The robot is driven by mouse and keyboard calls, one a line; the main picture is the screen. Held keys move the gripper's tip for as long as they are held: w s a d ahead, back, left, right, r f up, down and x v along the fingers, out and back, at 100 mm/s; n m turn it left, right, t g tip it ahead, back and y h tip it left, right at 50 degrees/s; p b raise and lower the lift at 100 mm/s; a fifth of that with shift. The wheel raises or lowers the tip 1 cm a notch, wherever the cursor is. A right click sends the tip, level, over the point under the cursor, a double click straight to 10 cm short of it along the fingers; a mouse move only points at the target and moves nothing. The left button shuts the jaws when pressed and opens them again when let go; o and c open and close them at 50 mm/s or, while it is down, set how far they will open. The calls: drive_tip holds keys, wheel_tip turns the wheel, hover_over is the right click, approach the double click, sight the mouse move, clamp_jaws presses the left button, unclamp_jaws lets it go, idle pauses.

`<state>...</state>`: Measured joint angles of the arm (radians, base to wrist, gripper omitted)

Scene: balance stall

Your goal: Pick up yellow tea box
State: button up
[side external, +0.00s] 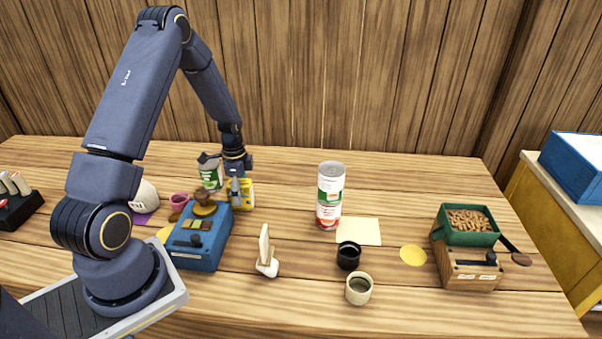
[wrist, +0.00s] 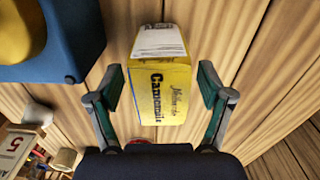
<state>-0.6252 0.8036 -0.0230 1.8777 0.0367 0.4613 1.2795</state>
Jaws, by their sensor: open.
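The yellow tea box (wrist: 158,88) stands between the two open fingers of my gripper (wrist: 160,95) in the wrist view. It has dark lettering on its yellow face and a white printed panel at its far end. A gap shows between the box and each finger. In the side external view the tea box (side external: 247,193) is on the table just behind the blue box-like device, and my gripper (side external: 238,180) reaches down over it. The gripper partly hides the box there.
The blue device (side external: 212,243) stands close in front of the tea box. A green can (side external: 210,172) is just behind to the left. A tall can (side external: 330,195), black cup (side external: 348,255), beige cup (side external: 358,288) and green tray (side external: 467,238) stand to the right. The back middle table is clear.

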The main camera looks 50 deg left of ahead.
wheel_tip(320, 180, down, 2)
drive_tip(key=shift+f, duration=0.1)
drive_tip(key=c, duration=1.3)
drive_tip(key=shift+o, duration=0.2)
